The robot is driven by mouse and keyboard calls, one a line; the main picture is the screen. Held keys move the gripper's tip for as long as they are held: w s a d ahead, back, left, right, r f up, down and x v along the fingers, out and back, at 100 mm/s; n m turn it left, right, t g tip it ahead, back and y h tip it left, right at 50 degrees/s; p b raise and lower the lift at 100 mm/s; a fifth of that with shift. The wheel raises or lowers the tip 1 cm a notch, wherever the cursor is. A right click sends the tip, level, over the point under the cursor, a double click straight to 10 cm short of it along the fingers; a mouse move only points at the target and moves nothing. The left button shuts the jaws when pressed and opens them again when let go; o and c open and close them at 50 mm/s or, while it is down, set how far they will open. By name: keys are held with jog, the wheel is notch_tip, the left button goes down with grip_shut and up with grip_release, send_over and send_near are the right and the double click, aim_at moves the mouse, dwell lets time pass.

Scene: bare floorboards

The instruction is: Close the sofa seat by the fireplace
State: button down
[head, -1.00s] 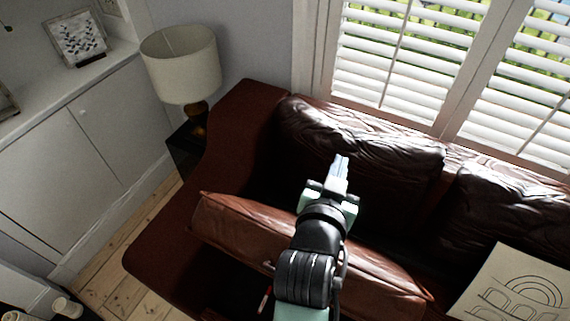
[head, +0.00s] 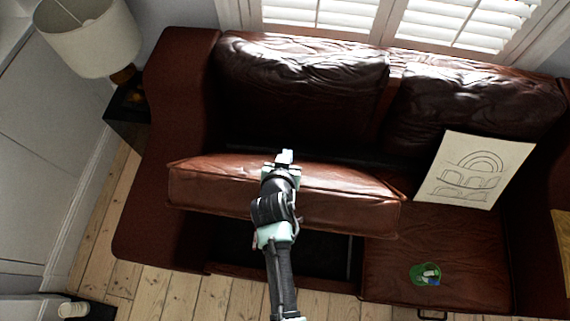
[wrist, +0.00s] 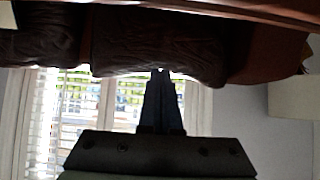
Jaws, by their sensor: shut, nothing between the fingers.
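The dark red leather sofa has a left seat (head: 330,205) that is raised, with a dark open space showing beneath its front edge and a dark gap behind it. My gripper (head: 286,157) is shut and empty. In the head view it overlaps the raised seat near its upper edge; whether it touches the seat I cannot tell. In the wrist view the shut fingers (wrist: 162,85) point toward the window and the back cushions, which appear upside down. No fireplace shows in these frames.
A lamp (head: 88,35) stands on a dark side table at the left. Bare floorboards (head: 100,245) show at the left front.

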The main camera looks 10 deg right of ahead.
jog(key=shift+x, duration=1.2)
jog(key=s+f, duration=0.1)
jog(key=s+a+f+p, duration=0.1)
jog(key=s, duration=0.1)
jog(key=shift+s+a, duration=0.1)
jog(key=shift+f, duration=0.15)
